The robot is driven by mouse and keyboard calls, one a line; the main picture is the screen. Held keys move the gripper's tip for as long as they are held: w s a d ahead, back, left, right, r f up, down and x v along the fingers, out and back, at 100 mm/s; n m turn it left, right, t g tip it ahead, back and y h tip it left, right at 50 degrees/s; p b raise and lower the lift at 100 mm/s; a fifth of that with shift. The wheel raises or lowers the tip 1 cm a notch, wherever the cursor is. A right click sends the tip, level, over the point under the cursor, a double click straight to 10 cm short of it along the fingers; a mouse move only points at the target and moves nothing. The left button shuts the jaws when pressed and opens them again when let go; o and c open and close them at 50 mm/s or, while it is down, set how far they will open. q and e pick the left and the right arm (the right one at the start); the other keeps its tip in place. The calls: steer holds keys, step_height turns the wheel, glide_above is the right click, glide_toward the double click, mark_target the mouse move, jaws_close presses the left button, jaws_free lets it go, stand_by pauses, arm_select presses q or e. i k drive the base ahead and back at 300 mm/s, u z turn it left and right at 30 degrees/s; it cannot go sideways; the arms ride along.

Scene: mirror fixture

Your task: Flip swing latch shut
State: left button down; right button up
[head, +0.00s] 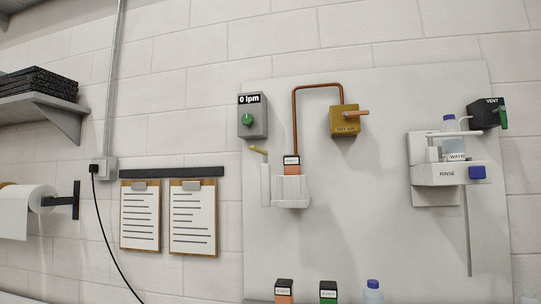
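No part is clearly labelled as the swing latch. A white holder (285,189) on the wall panel holds an orange-and-white block (291,164), with a small yellow lever (259,150) angled at its upper left. To the right, a white RINSE holder (448,173) carries a clear WATER bottle (448,124). A thin white bar (456,134) crosses in front of the bottle; I cannot tell whether it is latched. A blue knob (477,172) sits on the RINSE holder's right. Neither of my grippers shows in the head view.
A yellow valve box (342,120) joins a copper pipe (295,110). A grey 0 lpm box (252,122) and a dark VENT box (483,114) flank it. Orange (283,290) and green (328,291) labelled items stand below. Clipboards (193,218) hang left; the middle panel is bare.

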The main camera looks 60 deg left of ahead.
mark_target(265, 153)
steer(key=u, duration=1.8)
